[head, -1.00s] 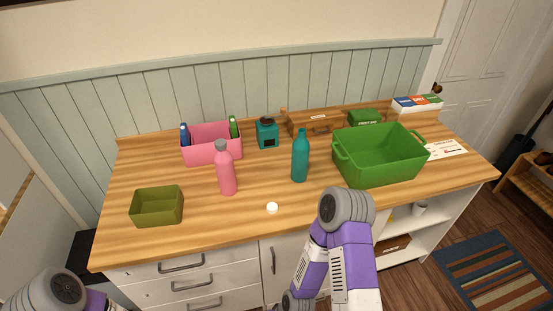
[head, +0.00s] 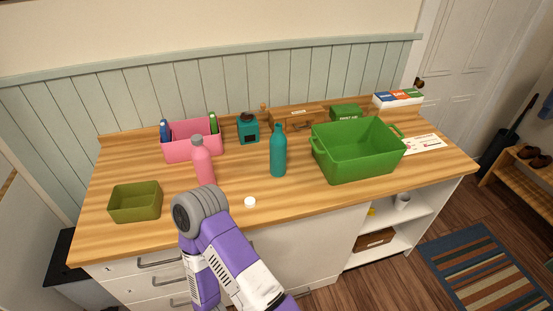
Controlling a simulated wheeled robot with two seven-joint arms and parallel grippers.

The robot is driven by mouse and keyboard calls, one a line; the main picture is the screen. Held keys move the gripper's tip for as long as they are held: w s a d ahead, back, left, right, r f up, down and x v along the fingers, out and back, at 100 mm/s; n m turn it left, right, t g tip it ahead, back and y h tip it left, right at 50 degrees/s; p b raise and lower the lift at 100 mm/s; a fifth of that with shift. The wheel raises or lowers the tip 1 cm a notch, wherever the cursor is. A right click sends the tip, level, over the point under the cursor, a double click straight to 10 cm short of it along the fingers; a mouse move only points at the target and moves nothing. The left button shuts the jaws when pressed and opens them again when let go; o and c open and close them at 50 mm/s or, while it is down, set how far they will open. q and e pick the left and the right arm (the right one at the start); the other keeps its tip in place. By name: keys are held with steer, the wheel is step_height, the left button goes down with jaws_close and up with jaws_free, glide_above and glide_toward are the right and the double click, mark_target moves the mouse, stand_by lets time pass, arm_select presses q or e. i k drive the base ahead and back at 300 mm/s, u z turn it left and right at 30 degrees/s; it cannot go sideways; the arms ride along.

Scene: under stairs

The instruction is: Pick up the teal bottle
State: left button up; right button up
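The teal bottle (head: 278,155) stands upright on the wooden countertop (head: 300,197), right of the middle and just left of the green bin. Nothing is touching it. One of my arms, with a grey joint and purple and white links, rises from the bottom of the head view, in front of the counter and left of the bottle. Neither of my grippers shows in the head view, so I cannot see whether they are open or shut.
A large green bin (head: 362,165) is at right, a teal jar (head: 248,130) and pink organizer (head: 192,148) behind. An olive box (head: 135,203) is at left.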

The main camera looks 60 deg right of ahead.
mark_target(278, 142)
steer(key=k, duration=0.6)
steer(key=z, duration=0.8)
